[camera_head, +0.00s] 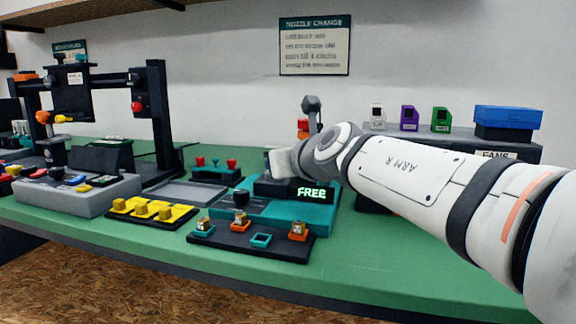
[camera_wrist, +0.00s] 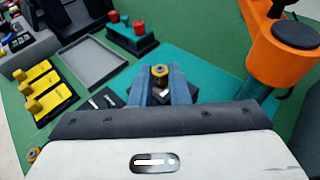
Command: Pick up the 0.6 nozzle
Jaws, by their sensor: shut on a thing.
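In the wrist view, my gripper (camera_wrist: 160,82) is shut on a small brass nozzle (camera_wrist: 160,72) held between its blue-grey fingers. No size marking on it can be read, so I cannot tell whether it is the 0.6 one. In the head view, my gripper body (camera_head: 281,163) is above the back of the teal station with the lit FREE sign (camera_head: 312,192); the fingertips and held nozzle cannot be made out there. The dark nozzle rack (camera_head: 225,240) in front holds several nozzles, and one teal-rimmed slot (camera_head: 261,240) is empty.
A yellow tray with knobs (camera_head: 150,210), a grey tray (camera_head: 193,193) and a red-knobbed teal block (camera_head: 216,171) lie left of the station. A printer frame (camera_head: 158,115) stands farther left. In the wrist view, an orange cylinder (camera_wrist: 290,58) rises close on the right.

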